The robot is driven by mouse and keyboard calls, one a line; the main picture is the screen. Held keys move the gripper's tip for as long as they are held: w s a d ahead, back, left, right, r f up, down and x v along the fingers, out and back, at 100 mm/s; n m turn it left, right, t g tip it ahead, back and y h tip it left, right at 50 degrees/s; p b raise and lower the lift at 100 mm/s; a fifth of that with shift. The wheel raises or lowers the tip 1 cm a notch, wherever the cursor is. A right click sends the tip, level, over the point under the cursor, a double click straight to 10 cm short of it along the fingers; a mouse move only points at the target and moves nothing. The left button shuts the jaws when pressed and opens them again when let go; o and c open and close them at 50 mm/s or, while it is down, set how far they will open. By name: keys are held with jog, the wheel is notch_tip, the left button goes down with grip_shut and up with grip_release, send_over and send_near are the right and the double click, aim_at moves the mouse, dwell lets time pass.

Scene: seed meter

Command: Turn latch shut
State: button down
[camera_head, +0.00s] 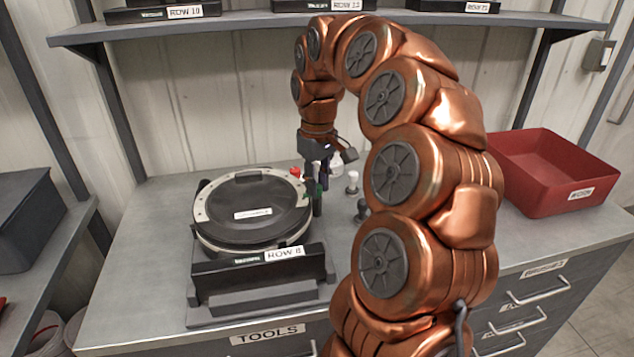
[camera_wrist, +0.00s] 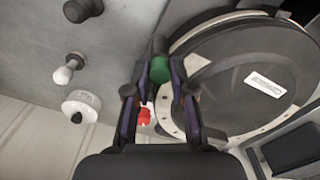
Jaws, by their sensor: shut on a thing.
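The seed meter (camera_head: 250,212) stands on the bench, a round black lid with a pale rim on a dark base labelled ROW 8. Its lid (camera_wrist: 240,70) fills the right of the wrist view. My gripper (camera_head: 318,180) points down at the right edge of the meter. In the wrist view, its two fingers (camera_wrist: 160,82) are closed around a green-ended dark handle (camera_wrist: 160,68), which appears to be the latch. A red knob (camera_head: 296,172) sits on the rim beside the gripper. The fingers partly hide the latch's base.
Small white and dark knobs (camera_head: 352,183) stand on the bench right of the meter, close to my gripper. A red bin (camera_head: 545,172) is at the right. A shelf (camera_head: 240,24) with labelled trays runs above. The bench left of the meter is clear.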

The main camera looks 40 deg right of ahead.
aim_at(318, 186)
dwell(0.4)
jog(key=c, duration=1)
grip_release()
jog(key=shift+r, duration=5.95)
